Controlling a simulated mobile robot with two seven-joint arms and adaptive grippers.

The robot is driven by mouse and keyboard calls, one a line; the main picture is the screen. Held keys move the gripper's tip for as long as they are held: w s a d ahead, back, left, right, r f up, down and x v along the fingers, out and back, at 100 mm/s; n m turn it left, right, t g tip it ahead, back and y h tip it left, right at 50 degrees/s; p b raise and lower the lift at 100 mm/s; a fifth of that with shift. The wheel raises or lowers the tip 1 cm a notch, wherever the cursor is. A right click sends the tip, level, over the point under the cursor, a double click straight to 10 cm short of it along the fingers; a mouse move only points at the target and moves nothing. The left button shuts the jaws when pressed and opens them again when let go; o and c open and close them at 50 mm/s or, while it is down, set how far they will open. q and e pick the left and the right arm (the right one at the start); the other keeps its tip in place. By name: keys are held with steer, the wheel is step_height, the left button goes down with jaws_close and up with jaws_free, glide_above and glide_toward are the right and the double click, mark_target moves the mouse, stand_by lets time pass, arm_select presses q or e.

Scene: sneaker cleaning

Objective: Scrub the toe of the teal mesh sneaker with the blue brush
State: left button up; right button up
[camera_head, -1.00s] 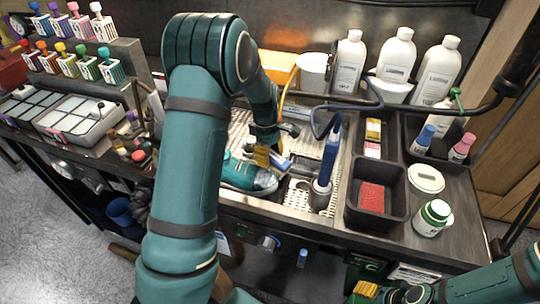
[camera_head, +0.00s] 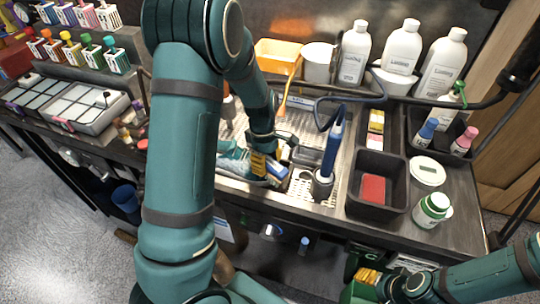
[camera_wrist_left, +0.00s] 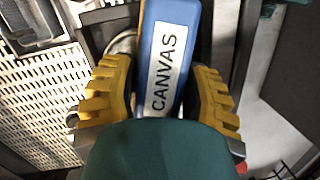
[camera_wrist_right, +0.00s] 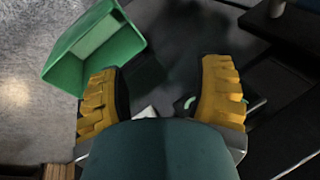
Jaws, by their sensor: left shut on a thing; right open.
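The teal mesh sneaker (camera_head: 236,164) lies on the perforated metal tray, partly hidden behind my left arm. My left gripper (camera_head: 266,168) is at the sneaker's right end, over its toe. It is shut on the blue brush (camera_head: 278,173); in the left wrist view the blue brush (camera_wrist_left: 172,50), labelled CANVAS, sits between the yellow fingers (camera_wrist_left: 160,100). I cannot tell whether the bristles touch the toe. My right gripper (camera_head: 367,277) is low at the front, below the counter edge; its yellow fingers (camera_wrist_right: 160,95) are apart and empty in the right wrist view.
A blue-handled tool stands in a holder (camera_head: 322,184) just right of the sneaker. A black bin (camera_head: 354,199) with a red block is further right. White bottles (camera_head: 398,50) line the back. A green container (camera_wrist_right: 95,45) is near my right gripper.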

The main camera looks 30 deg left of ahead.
arm_select(q)
steer(key=shift+s+d, duration=0.25)
steer(key=shift+s, duration=0.45)
arm_select(e)
steer(key=shift+r, duration=0.25)
steer(key=shift+w, duration=0.15)
arm_select(q)
steer(key=r+p, duration=0.2)
steer(key=shift+w+d+r+p, duration=0.15)
steer(key=shift+d+r+p, duration=0.1)
steer(key=shift+p, duration=0.15)
steer(key=shift+w+d+r+p, duration=0.1)
steer(key=shift+d+r+p, duration=0.15)
steer(key=shift+r+p, duration=0.7)
steer(key=shift+w+d+r+p, duration=0.1)
steer(key=shift+d+r+p, duration=0.1)
steer(key=shift+r+p, duration=0.7)
arm_select(e)
step_height(320, 180, up, 7)
steer(key=w, duration=0.1)
steer(key=shift+w+d+f+t, duration=0.15)
steer(key=shift+w+d+t, duration=0.05)
steer(key=shift+d+t, duration=0.1)
